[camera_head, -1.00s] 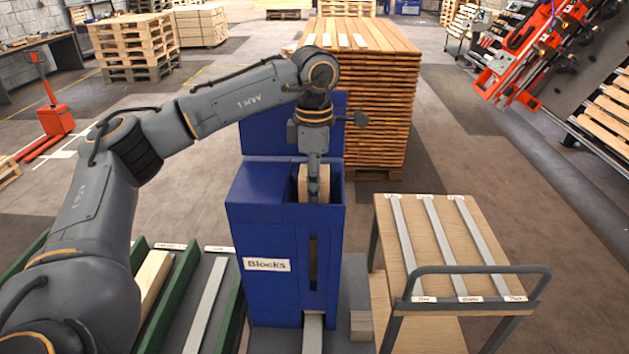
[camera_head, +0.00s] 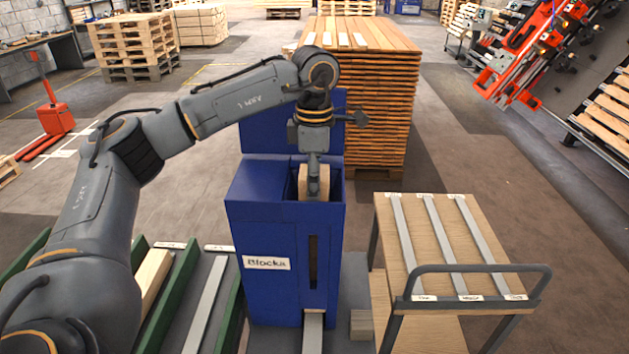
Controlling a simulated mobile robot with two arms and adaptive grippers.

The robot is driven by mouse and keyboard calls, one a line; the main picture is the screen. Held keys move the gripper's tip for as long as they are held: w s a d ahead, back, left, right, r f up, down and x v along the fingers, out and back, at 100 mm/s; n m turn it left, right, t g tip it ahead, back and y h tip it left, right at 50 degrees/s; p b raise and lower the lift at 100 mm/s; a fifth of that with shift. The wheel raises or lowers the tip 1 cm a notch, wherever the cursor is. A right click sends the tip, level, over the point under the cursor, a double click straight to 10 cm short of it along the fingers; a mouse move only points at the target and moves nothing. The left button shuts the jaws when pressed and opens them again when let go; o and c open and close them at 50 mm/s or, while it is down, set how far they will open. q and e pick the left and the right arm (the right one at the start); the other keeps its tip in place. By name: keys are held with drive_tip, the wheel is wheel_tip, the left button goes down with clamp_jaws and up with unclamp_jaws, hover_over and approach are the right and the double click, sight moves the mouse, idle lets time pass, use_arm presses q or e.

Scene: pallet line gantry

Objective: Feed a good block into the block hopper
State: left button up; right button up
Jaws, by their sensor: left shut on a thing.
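The blue block hopper (camera_head: 265,225) stands in the middle, with a white label reading "Blocks" on its front. My left gripper (camera_head: 315,190) points down into the hopper's open top and is shut on a wooden block (camera_head: 303,182). The block is upright between the hopper's walls, its lower end hidden inside. A narrow slot in the hopper's front shows a dark inside. My right gripper is not in view.
A wooden-topped cart (camera_head: 455,235) with grey strips stands right of the hopper. A tall stack of boards (camera_head: 365,110) is behind it. A wooden piece (camera_head: 153,272) lies between green rails at lower left. A small block (camera_head: 361,323) sits by the hopper's base.

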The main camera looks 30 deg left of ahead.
use_arm(q)
drive_tip(key=shift+f+b, duration=0.4)
drive_tip(key=shift+f, duration=0.15)
idle(0.4)
drive_tip(key=o, duration=1.3)
drive_tip(key=shift+c, duration=0.2)
wheel_tip(320, 180, up, 12)
drive_tip(key=shift+f, duration=0.1)
idle(0.4)
